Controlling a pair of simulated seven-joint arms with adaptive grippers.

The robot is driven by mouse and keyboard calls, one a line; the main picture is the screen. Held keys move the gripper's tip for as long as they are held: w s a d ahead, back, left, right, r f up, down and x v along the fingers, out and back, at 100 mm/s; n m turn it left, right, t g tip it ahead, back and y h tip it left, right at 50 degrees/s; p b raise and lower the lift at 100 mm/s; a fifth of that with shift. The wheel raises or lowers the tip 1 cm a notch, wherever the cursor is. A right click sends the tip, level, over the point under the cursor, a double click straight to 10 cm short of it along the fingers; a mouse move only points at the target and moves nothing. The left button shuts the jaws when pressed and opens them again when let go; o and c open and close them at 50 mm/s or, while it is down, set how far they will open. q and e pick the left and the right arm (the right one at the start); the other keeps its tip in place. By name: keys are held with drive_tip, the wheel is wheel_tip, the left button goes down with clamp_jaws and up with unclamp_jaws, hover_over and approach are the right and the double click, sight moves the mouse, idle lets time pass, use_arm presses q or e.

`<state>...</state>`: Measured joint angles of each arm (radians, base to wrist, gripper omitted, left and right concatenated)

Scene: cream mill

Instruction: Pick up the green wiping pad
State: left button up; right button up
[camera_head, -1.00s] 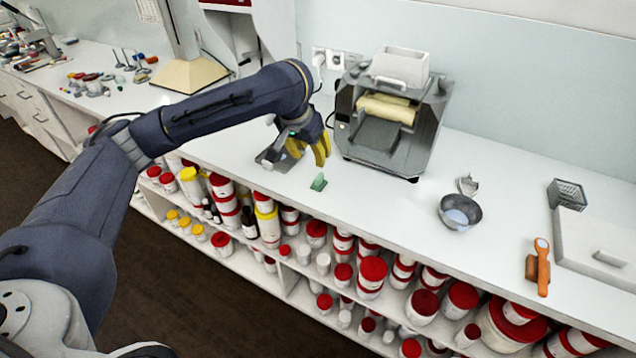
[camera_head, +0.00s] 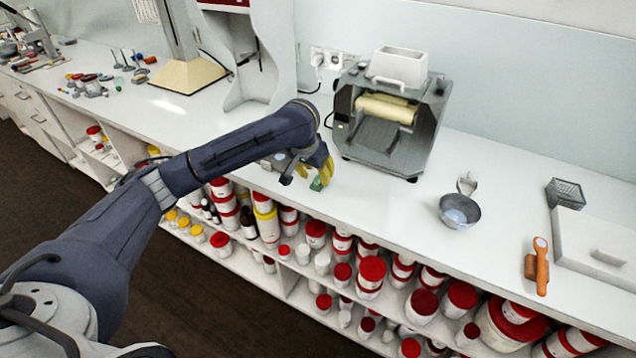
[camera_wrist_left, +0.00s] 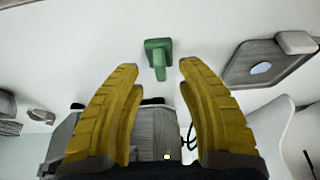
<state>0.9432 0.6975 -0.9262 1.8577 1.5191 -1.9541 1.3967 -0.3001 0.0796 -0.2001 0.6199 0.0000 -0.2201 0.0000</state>
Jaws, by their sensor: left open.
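The green wiping pad (camera_head: 317,184) lies on the white counter near its front edge, in front of the roller mill. In the left wrist view the pad (camera_wrist_left: 158,55) shows a flat base with a handle-like part, just beyond the fingertips and between them. My left gripper (camera_head: 318,172) has yellow ribbed fingers and hangs right at the pad in the head view, partly covering it. In the left wrist view its fingers (camera_wrist_left: 160,68) are spread wide with nothing between them. My right gripper is in neither view.
The roller mill (camera_head: 385,120) stands behind the gripper. The counter between pad and bowl is clear.

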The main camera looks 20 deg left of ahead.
use_arm(q)
drive_tip(key=shift+x, duration=1.35)
drive_tip(key=shift+o, duration=0.2)
clamp_jaws()
